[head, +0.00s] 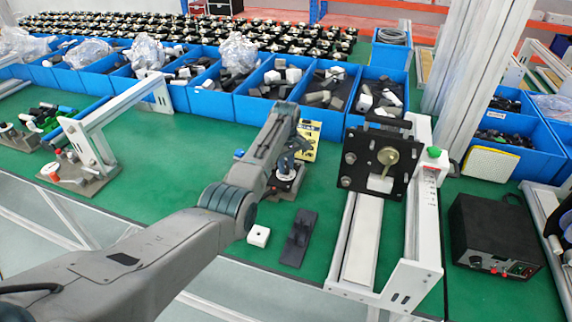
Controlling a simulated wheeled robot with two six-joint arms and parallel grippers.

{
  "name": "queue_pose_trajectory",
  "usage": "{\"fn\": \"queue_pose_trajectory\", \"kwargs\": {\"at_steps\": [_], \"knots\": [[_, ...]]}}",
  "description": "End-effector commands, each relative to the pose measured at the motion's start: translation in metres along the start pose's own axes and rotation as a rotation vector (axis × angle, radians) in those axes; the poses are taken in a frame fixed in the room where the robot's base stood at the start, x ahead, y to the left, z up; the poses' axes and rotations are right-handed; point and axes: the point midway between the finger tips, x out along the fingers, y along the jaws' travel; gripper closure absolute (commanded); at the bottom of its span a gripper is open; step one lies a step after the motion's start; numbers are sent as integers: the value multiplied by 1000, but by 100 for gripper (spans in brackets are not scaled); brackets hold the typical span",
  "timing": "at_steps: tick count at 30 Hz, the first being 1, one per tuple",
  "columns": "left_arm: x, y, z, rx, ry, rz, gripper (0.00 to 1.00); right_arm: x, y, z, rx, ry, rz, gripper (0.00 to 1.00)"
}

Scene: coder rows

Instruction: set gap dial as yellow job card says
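A yellow job card (309,132) stands behind my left forearm, partly covered by it; its print is too small to read. A round brass dial (388,157) with a handle sits on an upright black plate (358,142) on a white-railed coder frame. I cannot read any setting on it. My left gripper (289,158) is at the end of the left arm, in front of the card and left of the black plate, apart from the brass dial. Its fingers blend with a small dark fixture (284,187), so their opening is unclear. My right gripper is out of view.
A white block (258,236) and a dark flat part (299,238) lie on the green table (330,210). Blue bins (209,103) line the back.

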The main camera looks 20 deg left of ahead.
Motion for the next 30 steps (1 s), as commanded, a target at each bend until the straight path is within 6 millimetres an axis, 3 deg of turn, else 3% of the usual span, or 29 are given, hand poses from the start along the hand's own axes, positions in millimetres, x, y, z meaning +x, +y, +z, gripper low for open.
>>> {"fn": "queue_pose_trajectory", "kwargs": {"at_steps": [1, 3, 14, 30], "knots": [[0, 0, 0, 0, 0, 0, 90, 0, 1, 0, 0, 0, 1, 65], [0, 0, 0, 0, 0, 0, 100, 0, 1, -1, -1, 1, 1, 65], [-2, 0, 0, 53, 0, 0, 100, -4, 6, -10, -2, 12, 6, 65], [-4, 0, -1, 489, 1, 0, 100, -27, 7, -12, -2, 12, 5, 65]]}}
